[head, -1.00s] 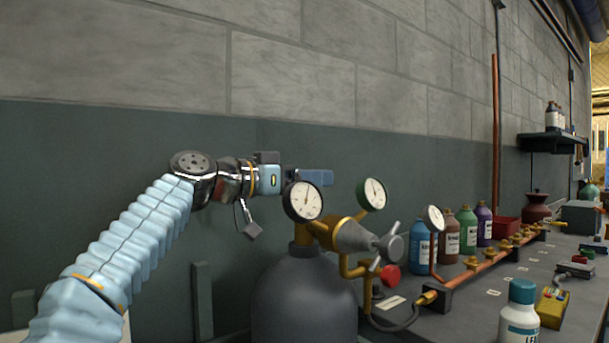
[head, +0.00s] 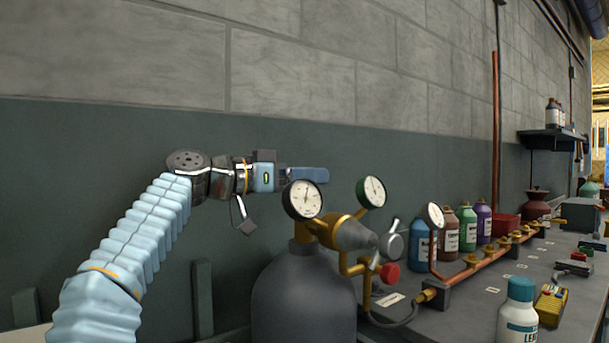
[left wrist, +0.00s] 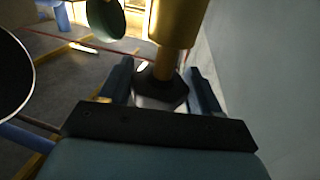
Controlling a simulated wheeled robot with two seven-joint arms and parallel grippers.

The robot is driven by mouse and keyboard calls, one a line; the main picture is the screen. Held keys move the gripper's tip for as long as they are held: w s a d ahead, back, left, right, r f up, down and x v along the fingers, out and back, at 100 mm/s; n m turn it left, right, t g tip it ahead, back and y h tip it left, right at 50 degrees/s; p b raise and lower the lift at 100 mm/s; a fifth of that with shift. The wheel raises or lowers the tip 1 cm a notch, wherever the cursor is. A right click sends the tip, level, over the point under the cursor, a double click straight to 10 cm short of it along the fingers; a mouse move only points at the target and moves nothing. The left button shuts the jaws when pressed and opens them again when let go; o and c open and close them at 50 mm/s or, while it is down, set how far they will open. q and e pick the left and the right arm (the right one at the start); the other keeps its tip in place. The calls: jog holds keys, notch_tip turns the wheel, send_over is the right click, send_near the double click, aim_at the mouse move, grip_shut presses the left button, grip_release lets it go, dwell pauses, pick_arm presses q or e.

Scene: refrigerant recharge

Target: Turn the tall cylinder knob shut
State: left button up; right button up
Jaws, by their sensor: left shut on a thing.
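The tall grey cylinder (head: 303,300) stands upright in the middle foreground, with a brass valve and regulator (head: 345,233) on top. My left gripper (head: 318,175) reaches in from the left, just above and behind the white-faced gauge (head: 303,200). In the left wrist view its two blue fingers (left wrist: 160,75) are on both sides of a dark, many-sided knob (left wrist: 160,92) on a brass stem, and they are shut on it. In the head view this knob is hidden behind the gauge. My right gripper is not in view.
A second, green-rimmed gauge (head: 371,191) and a T-handle (head: 391,240) stand to the right of my gripper. The bench (head: 460,315) holds several bottles, a copper manifold (head: 480,262) and a yellow meter (head: 551,305). The wall is close behind.

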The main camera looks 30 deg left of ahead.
pick_arm(q)
jog(key=o, duration=1)
jog(key=shift+c, duration=0.2)
jog(key=shift+s+a+f, duration=0.1)
jog(key=shift+s+a, duration=0.3)
jog(key=shift+s, duration=0.05)
jog(key=b+v, duration=0.1)
jog(key=v, duration=1.1)
jog(key=shift+s+b, duration=0.4)
jog(key=shift+a, duration=0.1)
